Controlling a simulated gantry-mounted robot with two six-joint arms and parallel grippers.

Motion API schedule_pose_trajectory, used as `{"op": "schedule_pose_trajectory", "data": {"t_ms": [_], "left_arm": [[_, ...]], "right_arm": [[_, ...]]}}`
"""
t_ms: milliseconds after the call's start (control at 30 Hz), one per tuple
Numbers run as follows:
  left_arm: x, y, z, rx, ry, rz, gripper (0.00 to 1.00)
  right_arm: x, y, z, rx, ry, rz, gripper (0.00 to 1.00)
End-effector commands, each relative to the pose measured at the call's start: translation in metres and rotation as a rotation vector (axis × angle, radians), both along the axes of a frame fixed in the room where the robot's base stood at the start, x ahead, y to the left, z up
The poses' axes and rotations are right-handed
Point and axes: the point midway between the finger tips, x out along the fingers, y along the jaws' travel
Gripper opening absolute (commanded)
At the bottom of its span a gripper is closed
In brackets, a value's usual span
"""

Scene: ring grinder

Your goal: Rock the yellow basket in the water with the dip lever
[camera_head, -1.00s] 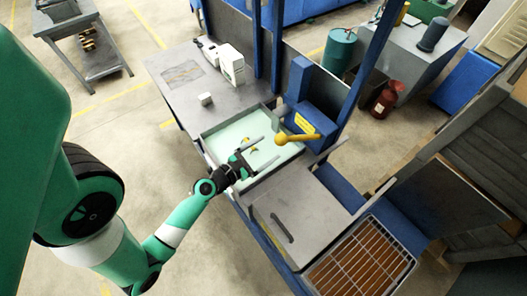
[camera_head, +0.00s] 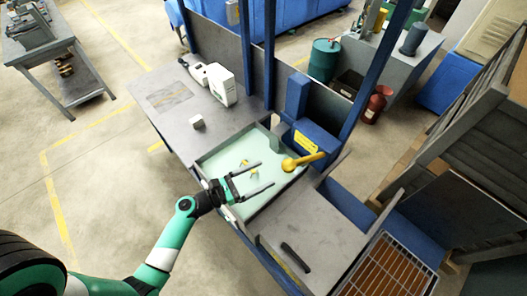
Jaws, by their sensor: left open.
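The dip lever (camera_head: 308,160) is a yellow handle with a rounded end, at the right side of a shallow tank (camera_head: 210,160) of pale green water. Small yellow parts, seemingly of the yellow basket (camera_head: 253,176), show in the water left of the lever; most of the basket's shape cannot be made out. My left gripper (camera_head: 266,175) is over the front part of the tank, its two fingers apart and pointing right toward the lever's rounded end. It appears empty, with a gap between the fingertips and the lever. My right gripper is not in view.
A blue box with a yellow label (camera_head: 306,141) stands behind the lever. A grey lid with a dark handle (camera_head: 310,228) and a wire rack (camera_head: 392,270) lie to the right. A white box (camera_head: 222,86) and small white block (camera_head: 197,121) sit on the bench at left.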

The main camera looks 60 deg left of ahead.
Motion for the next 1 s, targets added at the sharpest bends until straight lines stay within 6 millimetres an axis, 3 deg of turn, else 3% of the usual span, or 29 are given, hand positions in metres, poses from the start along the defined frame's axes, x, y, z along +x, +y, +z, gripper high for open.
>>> {"op": "schedule_pose_trajectory", "data": {"t_ms": [267,367,700,833,1000], "left_arm": [[0.014,-0.006,0.005,0.013,-0.014,-0.025,0.88],[0.028,-0.008,0.006,0.014,-0.014,-0.027,0.88],[0.1,-0.017,0.004,0.015,-0.013,-0.024,0.88],[0.117,-0.018,0.004,0.014,-0.013,-0.022,0.88],[0.124,-0.019,0.005,0.014,-0.013,-0.021,0.88]], "right_arm": [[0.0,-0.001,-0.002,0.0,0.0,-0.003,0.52],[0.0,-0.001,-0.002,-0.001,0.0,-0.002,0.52],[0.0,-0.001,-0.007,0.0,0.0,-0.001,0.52],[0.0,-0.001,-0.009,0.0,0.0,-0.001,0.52],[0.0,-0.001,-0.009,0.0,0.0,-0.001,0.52]]}}
